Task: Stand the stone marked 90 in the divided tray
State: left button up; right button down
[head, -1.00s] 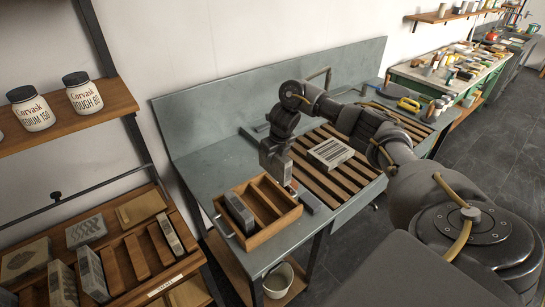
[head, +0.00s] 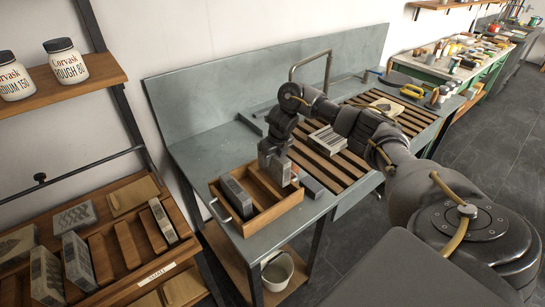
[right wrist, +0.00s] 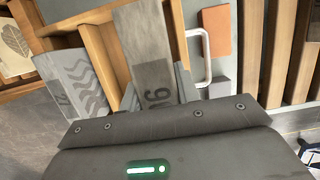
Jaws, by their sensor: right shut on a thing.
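The gripper is over the divided wooden tray (head: 272,224) on the grey-green bench. The stone's lower end is at the tray's right-hand part, between wooden dividers; I cannot tell whether it touches the floor. Another grey stone (head: 236,196) stands in the tray's left compartment; its wavy pattern shows in the right wrist view (right wrist: 75,80). My left gripper is not in view.
A grey block (head: 311,187) sits close to the tray's right side. A rack with several stones (head: 76,262) is at lower left. A bucket (head: 277,272) stands below.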

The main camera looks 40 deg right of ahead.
aim_at(272, 169)
jog(key=shift+s+b+x, duration=0.25)
jog(key=shift+b+x, duration=0.6)
jog(key=shift+x, duration=0.35)
jog(key=shift+s+b+x, duration=0.25)
jog(key=shift+b+x, duration=0.55)
jog(key=shift+x, duration=0.4)
jog(key=shift+f+b, duration=0.35)
jog(key=shift+f, duration=0.25)
jog(key=c, duration=1.3)
grip_release()
jog(key=o, duration=0.4)
jog(key=shift+s+a+r, duration=0.1)
jog(key=shift+s, duration=0.05)
jog(key=shift+c, duration=0.2)
jog(key=shift+f, duration=0.25)
notch_tip(272, 169, up, 9)
jog(key=p, duration=0.7)
jog(key=shift+r, duration=0.15)
